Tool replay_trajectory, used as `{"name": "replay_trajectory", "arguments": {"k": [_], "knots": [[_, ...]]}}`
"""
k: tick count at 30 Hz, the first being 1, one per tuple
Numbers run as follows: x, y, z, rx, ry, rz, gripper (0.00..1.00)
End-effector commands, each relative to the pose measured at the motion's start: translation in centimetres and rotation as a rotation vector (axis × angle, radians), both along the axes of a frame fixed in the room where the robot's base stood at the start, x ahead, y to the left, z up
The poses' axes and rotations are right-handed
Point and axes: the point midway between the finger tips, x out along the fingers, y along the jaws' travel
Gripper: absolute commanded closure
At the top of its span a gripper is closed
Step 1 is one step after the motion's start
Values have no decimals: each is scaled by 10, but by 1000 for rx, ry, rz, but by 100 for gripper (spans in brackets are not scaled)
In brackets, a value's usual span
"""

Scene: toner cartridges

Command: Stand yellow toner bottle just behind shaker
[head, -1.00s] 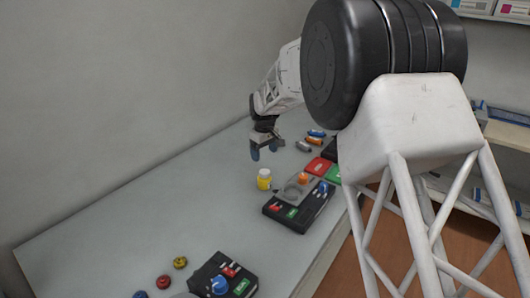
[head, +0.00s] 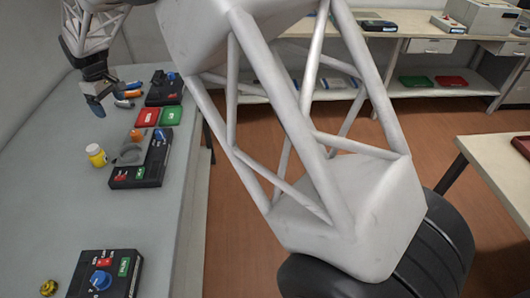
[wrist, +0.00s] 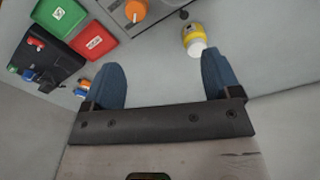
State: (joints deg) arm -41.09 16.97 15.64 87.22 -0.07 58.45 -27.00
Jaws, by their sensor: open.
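In the wrist view the bottle (wrist: 194,38) shows beyond and slightly left of my right-hand finger. My gripper (head: 97,104) is open and empty, above the table on the far side of the bottle. Its two blue fingers (wrist: 162,63) are wide apart in the wrist view.
Red (head: 148,117) and green (head: 171,115) square pieces lie beyond the shaker. Small orange (head: 132,94) and grey (head: 122,103) cylinders lie near another black control box (head: 164,90). A nearer control box (head: 105,276) stands at the front. The table left of the bottle is clear.

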Motion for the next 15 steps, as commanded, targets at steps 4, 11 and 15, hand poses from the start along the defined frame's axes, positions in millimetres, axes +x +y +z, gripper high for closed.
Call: {"name": "replay_trajectory", "arguments": {"k": [4, 11, 15], "knots": [[0, -61, 31, 11, -13, -86, 17], [-12, -149, 67, 26, -29, -217, 17], [-26, -201, 86, 35, -41, -295, 17]]}}
